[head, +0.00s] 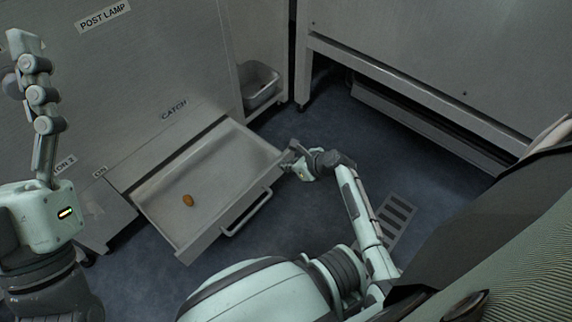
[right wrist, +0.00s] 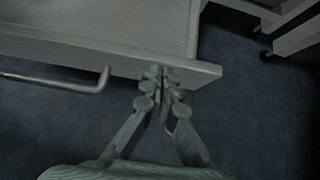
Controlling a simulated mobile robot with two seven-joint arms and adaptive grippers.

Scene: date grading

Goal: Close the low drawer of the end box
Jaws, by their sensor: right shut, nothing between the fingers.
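The low drawer (head: 228,160), labelled "CATCH" on the panel above it, stands pulled out of the grey metal end box (head: 150,70). One brown date (head: 188,200) lies in it. A bar handle (head: 247,212) is on its front. My right gripper (head: 290,158) is shut and empty at the right end of the drawer front. In the right wrist view the fingertips (right wrist: 164,72) are together at the front panel (right wrist: 120,58), near its right end; I cannot tell whether they touch. My left gripper (head: 24,42) is raised at the far left; its fingers are too unclear to judge.
A metal bin (head: 261,86) stands in an opening right of the drawer. A steel bench (head: 430,60) with legs is at the back right. A floor grate (head: 396,212) lies right of my right arm. Dark blue floor is free between drawer and bench.

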